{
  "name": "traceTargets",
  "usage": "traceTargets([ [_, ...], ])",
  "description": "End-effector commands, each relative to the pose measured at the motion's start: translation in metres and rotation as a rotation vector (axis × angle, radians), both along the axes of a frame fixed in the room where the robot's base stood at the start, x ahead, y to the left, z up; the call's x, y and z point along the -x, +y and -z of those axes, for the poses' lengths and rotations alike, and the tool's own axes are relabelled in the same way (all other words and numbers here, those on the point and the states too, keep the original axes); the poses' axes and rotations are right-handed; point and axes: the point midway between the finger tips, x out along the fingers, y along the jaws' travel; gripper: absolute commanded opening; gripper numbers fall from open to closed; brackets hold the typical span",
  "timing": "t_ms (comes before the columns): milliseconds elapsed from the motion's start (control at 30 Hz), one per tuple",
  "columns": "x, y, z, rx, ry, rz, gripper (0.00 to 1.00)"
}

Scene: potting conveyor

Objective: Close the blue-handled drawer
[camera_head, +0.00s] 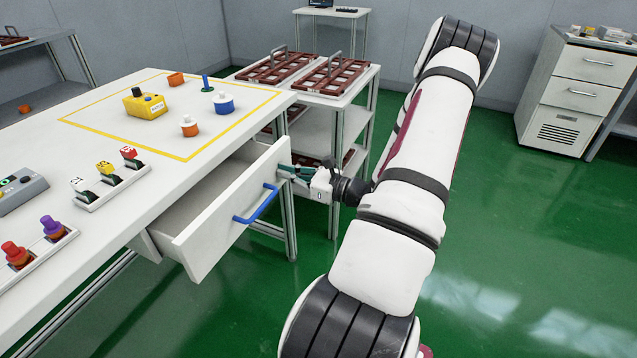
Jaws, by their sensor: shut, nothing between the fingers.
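The drawer (228,207) under the white table is pulled out, and its inside shows empty where I can see it. Its blue handle (257,203) runs along the front panel. My gripper (283,169) is shut and holds nothing. It is at the far right end of the drawer front, beyond the handle and apart from it. I cannot tell whether the fingertips touch the panel.
The white table (130,185) holds a yellow device (146,104), several small coloured parts and racks of pegs. A white cart (345,95) with brown trays stands just behind the drawer. A white cabinet (575,90) stands far right. Green floor is free at the right.

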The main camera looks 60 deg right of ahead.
Motion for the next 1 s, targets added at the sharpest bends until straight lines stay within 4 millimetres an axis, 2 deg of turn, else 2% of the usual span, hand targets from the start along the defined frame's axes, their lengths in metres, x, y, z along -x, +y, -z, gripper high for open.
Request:
traceTargets([
  [33,-0.016,0.003,0.000,0.001,-0.001,-0.006,0.00],
  [200,-0.056,0.005,0.000,0.001,-0.001,-0.004,0.00],
  [400,-0.085,0.007,0.000,0.000,0.000,-0.002,0.00],
  [600,-0.096,0.007,0.000,0.000,0.000,0.000,0.00],
  [1000,-0.099,0.007,-0.001,0.002,-0.003,-0.001,0.00],
])
